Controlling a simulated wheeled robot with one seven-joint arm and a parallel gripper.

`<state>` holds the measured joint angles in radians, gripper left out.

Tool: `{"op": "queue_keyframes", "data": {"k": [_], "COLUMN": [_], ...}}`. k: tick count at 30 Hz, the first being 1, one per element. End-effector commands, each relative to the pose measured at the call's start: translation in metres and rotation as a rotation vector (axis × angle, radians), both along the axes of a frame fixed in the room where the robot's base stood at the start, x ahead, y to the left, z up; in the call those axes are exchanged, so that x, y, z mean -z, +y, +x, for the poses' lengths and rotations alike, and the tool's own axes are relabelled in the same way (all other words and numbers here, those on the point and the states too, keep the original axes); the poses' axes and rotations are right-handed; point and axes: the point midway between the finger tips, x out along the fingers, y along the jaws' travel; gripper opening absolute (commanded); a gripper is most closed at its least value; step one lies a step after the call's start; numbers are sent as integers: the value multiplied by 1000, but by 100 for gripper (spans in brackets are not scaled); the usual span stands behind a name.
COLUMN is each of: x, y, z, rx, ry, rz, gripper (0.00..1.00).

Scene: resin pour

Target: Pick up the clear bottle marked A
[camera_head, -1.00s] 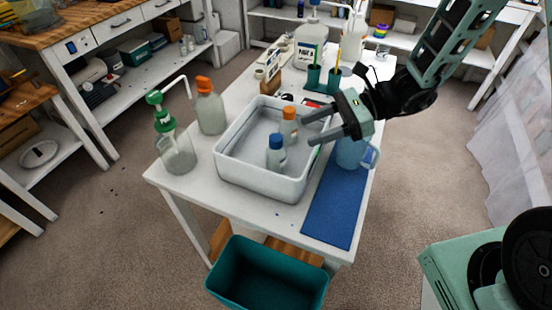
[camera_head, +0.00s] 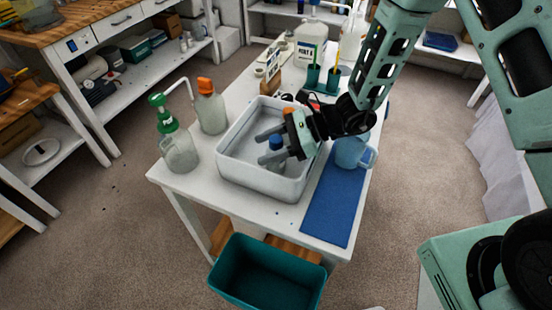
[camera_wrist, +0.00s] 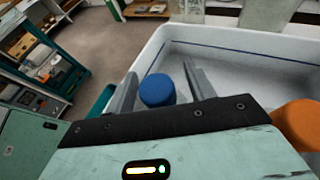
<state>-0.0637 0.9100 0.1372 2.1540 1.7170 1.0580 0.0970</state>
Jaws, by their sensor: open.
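A clear bottle with a blue cap (camera_head: 275,143) stands in the white tub (camera_head: 243,182) on the table. A second bottle with an orange cap (camera_head: 288,112) is in the tub behind it, mostly hidden by my gripper. No letter A is readable on either. My gripper (camera_head: 262,146) is open over the tub, with its fingers on either side of the blue-capped bottle. In the wrist view the blue cap (camera_wrist: 157,90) lies between the two fingers, and the orange cap (camera_wrist: 298,124) is at the right, outside them.
A green pump bottle (camera_head: 178,152) and a larger orange-capped bottle (camera_head: 211,112) stand left of the tub. A blue jug (camera_head: 350,152) and blue mat (camera_head: 332,205) are at the right. A teal bin (camera_head: 262,280) stands in front, below the table. The tub walls surround the bottles.

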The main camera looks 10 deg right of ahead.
Motion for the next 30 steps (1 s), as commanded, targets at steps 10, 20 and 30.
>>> {"op": "queue_keyframes", "data": {"k": [10,20,30], "x": [0,-2,-35], "y": [0,0,0], "z": [0,0,1], "rx": [0,-1,0], "ry": [-1,-2,-6], "rz": [0,1,2], "gripper": [0,0,0]}}
